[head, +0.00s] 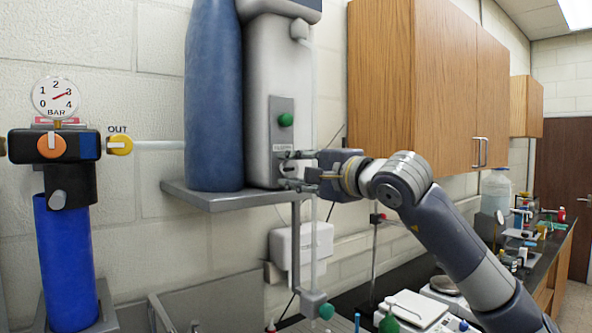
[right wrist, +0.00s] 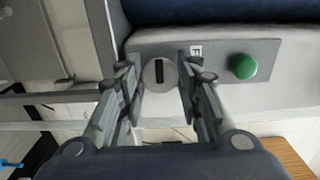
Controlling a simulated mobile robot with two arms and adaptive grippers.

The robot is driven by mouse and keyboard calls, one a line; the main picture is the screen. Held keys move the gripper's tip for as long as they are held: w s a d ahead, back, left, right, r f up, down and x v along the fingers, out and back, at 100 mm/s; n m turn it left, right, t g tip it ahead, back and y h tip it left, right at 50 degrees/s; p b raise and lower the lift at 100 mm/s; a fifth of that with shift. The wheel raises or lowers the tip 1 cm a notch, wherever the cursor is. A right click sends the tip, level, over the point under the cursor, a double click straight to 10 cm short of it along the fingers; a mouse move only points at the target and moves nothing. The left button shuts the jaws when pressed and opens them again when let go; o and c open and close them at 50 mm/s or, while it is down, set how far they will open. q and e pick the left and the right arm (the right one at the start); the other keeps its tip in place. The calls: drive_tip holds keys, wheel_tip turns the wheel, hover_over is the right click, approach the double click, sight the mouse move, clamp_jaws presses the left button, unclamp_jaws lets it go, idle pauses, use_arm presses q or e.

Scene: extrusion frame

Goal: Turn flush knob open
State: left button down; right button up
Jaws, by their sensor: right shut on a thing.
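The flush knob is a round light-grey disc with a black slot, seen in the right wrist view (right wrist: 150,82). It sits on a grey panel (right wrist: 215,62) beside a green button. In the head view this panel (head: 274,105) is on the front of the white filter housing, with the green button (head: 285,119) above the knob. My right gripper (head: 294,171) reaches the lower part of the panel and is shut on the knob, one finger on each side. In the head view the fingers largely cover the knob. My left gripper is out of view.
A tall blue cylinder (head: 213,95) stands left of the housing on a grey shelf (head: 218,201). A gauge (head: 56,97) and blue filter (head: 66,262) are at far left. A wooden cabinet (head: 440,90) hangs behind my right arm. A thin clear tube runs close by the gripper.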

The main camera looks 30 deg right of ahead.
drive_tip(key=shift+f, duration=0.2)
drive_tip(key=o, duration=1)
drive_tip(key=shift+a+r, duration=0.1)
drive_tip(key=shift+r, duration=0.05)
drive_tip(key=shift+s, duration=0.1)
drive_tip(key=s, duration=1.2)
drive_tip(key=shift+d, duration=0.45)
